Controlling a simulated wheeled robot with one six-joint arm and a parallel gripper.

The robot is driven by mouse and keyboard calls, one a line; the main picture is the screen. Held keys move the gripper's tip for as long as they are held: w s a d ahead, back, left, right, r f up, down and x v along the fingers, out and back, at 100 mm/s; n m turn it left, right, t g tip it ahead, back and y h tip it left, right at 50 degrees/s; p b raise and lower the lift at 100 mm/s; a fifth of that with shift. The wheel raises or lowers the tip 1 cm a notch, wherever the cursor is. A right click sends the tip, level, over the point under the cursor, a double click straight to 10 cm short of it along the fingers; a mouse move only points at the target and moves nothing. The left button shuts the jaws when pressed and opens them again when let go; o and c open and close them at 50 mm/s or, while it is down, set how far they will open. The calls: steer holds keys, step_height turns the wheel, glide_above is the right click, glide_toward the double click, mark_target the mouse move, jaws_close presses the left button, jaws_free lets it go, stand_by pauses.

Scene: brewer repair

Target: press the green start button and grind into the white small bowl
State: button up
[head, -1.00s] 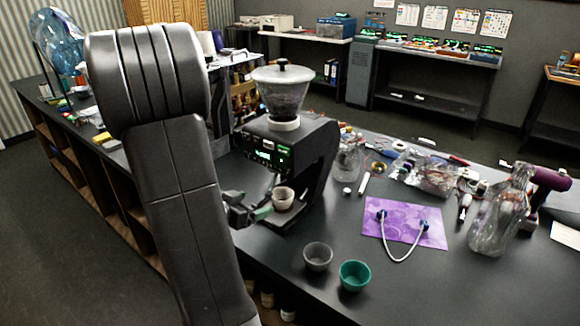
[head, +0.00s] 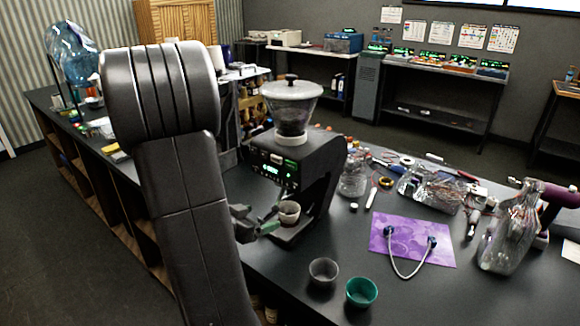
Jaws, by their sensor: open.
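The grinder (head: 322,164) is a dark machine with a clear hopper (head: 290,105) on top, and dark contents show low in the hopper. Its front panel (head: 272,166) has lit green marks; I cannot tell which of them is the start button. My arm hides the counter to the left.
A grey cup (head: 323,272) and a teal cup (head: 361,292) stand at the counter's front edge. A purple mat (head: 412,243) with a cable lies to their right. Clear bottles (head: 507,235) and loose tools crowd the right side.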

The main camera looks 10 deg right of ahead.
jaws_close()
stand_by(0.4)
stand_by(1.4)
